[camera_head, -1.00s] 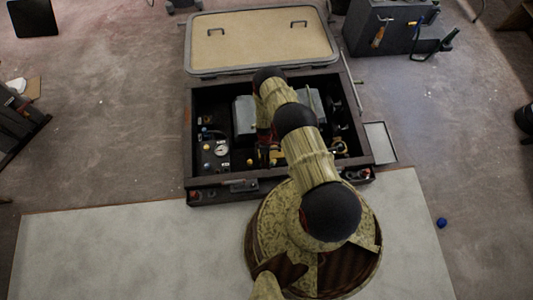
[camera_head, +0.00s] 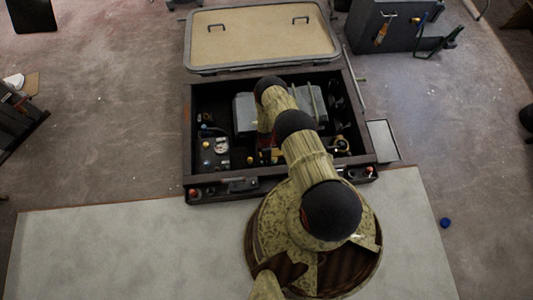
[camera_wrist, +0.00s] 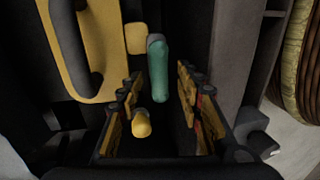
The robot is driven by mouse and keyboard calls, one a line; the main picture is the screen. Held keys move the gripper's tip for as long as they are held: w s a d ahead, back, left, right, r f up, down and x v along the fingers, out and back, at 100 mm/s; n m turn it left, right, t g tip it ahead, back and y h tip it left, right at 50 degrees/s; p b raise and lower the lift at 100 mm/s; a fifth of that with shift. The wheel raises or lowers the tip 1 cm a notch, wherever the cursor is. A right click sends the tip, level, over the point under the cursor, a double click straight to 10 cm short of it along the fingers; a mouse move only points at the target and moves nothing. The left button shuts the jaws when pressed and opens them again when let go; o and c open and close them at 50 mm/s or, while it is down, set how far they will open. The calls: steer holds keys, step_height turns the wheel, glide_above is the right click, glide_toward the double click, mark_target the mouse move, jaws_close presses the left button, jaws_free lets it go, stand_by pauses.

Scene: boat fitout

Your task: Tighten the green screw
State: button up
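The green screw (camera_wrist: 158,68), a green rounded shaft with a grey end, shows in the wrist view. It stands in the gap between the two finger pads of my gripper (camera_wrist: 159,84). The gripper is open, with dark space visible on both sides of the screw, and I see no clear contact. A yellow knob (camera_wrist: 141,123) also shows between the fingers, nearer the camera. In the head view my arm reaches over the open engine bay (camera_head: 187,130) and hides the screw and most of the gripper.
A yellow panel with a dark handle (camera_wrist: 85,45) is close on the left of the wrist view. The bay holds a grey engine block (camera_head: 244,113), a gauge (camera_head: 221,145) and several small knobs. The tan hatch lid (camera_head: 262,42) lies behind the bay.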

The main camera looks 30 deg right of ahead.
steer(key=shift+f, duration=0.35)
steer(key=shift+c, duration=0.3)
jaws_close()
